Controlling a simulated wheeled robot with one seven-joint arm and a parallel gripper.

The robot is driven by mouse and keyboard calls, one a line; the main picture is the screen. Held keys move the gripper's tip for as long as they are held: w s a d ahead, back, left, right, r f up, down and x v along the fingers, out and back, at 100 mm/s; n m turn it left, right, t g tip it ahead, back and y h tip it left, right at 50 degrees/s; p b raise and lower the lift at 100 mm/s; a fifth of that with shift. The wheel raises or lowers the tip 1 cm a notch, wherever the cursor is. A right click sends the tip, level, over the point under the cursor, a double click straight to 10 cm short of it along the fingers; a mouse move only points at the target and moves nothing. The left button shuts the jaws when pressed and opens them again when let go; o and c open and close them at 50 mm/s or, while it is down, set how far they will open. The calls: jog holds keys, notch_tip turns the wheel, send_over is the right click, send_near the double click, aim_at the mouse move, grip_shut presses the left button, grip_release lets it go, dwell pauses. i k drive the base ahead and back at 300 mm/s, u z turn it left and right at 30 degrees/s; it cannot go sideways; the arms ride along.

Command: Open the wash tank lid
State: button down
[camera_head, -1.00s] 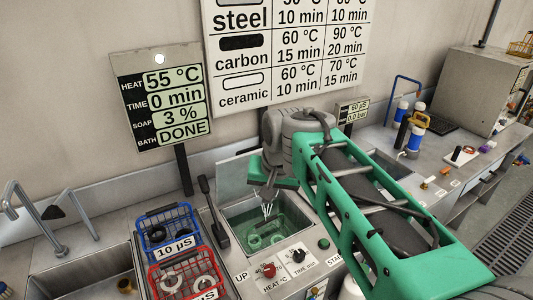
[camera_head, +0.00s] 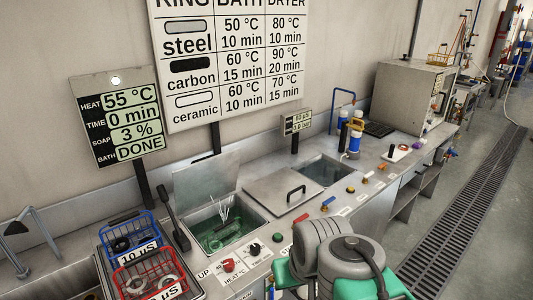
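The wash tank (camera_head: 262,222) stands open, with green liquid and a basket-like wire handle with parts in it. A grey panel, seemingly its raised lid (camera_head: 180,188), stands upright behind the opening. A second flat lid with a black handle (camera_head: 283,190) lies just right of this tank; I cannot tell which tank it belongs to. My gripper is out of view; only grey and green links of my arm show at the bottom right.
A display (camera_head: 122,118) reads 55 °C, 0 min, 3 %, DONE. Blue (camera_head: 125,238) and red (camera_head: 148,276) baskets stand left of the tank. A control panel (camera_head: 240,270) is in front. Another open basin (camera_head: 326,172) lies to the right.

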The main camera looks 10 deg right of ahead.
aim_at(194, 184)
jog(key=i, duration=0.85)
jog(key=u, duration=1.45)
